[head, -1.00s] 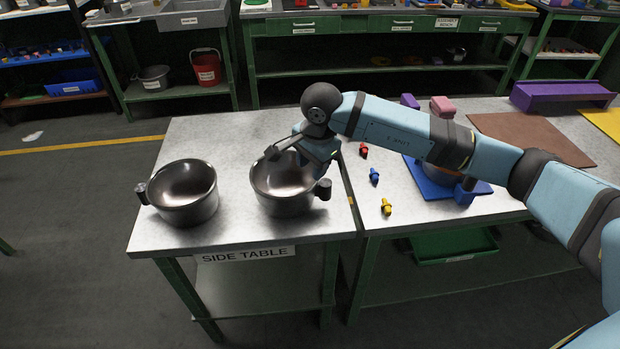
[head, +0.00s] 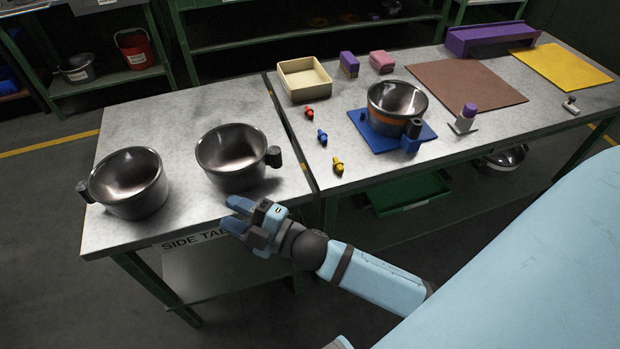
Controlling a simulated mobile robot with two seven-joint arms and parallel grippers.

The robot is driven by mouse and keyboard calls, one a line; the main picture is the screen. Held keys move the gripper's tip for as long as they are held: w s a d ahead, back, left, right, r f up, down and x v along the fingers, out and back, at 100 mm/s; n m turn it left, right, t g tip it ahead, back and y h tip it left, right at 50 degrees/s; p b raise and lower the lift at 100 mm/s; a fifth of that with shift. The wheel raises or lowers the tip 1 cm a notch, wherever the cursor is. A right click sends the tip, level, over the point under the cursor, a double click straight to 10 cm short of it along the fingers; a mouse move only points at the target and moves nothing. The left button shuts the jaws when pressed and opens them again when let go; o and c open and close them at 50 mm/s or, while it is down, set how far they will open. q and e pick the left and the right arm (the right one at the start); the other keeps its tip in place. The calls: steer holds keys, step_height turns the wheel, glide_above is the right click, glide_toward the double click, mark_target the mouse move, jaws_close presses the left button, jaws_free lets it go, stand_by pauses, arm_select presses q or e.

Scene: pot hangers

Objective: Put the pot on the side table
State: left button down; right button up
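Two dark metal pots stand upright on the side table (head: 185,113): a left pot (head: 130,184) with its handle to the left, and a right pot (head: 232,156) with its handle to the right. A third pot (head: 397,104) with an orange band stands on a blue stand (head: 363,132) on the adjoining workbench. My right gripper (head: 228,212) is empty near the side table's front edge, below the right pot and apart from it. Its two blue fingers are spread with a gap between them. My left gripper is not in view.
On the workbench are a cream tray (head: 304,79), small red, blue and yellow pieces (head: 322,136), a brown mat (head: 465,92), a yellow mat (head: 562,68) and a purple holder (head: 492,38). The back of the side table is clear. A green bin (head: 408,195) sits below the workbench.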

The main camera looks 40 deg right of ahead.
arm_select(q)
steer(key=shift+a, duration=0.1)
arm_select(e)
steer(key=s+d+f+m+g+h, duration=0.3)
steer(key=s+d+f+m+h, duration=0.1)
steer(key=s+f+m, duration=0.3)
steer(key=s+d+f+m+g+h, duration=0.3)
steer(key=s+f+m+h, duration=0.1)
steer(key=s+f+m, duration=0.3)
step_height(320, 180, down, 4)
steer(key=shift+d+f+m+g, duration=0.1)
steer(key=shift+d+m+g, duration=0.25)
steer(key=shift+m, duration=0.75)
arm_select(q)
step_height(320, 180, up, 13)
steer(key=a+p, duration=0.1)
steer(key=p, duration=1.4)
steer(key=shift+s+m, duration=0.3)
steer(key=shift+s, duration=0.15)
arm_select(e)
step_height(320, 180, up, 13)
steer(key=shift+s+d+n, duration=0.3)
steer(key=shift+s+d, duration=0.05)
steer(key=shift+d, duration=0.1)
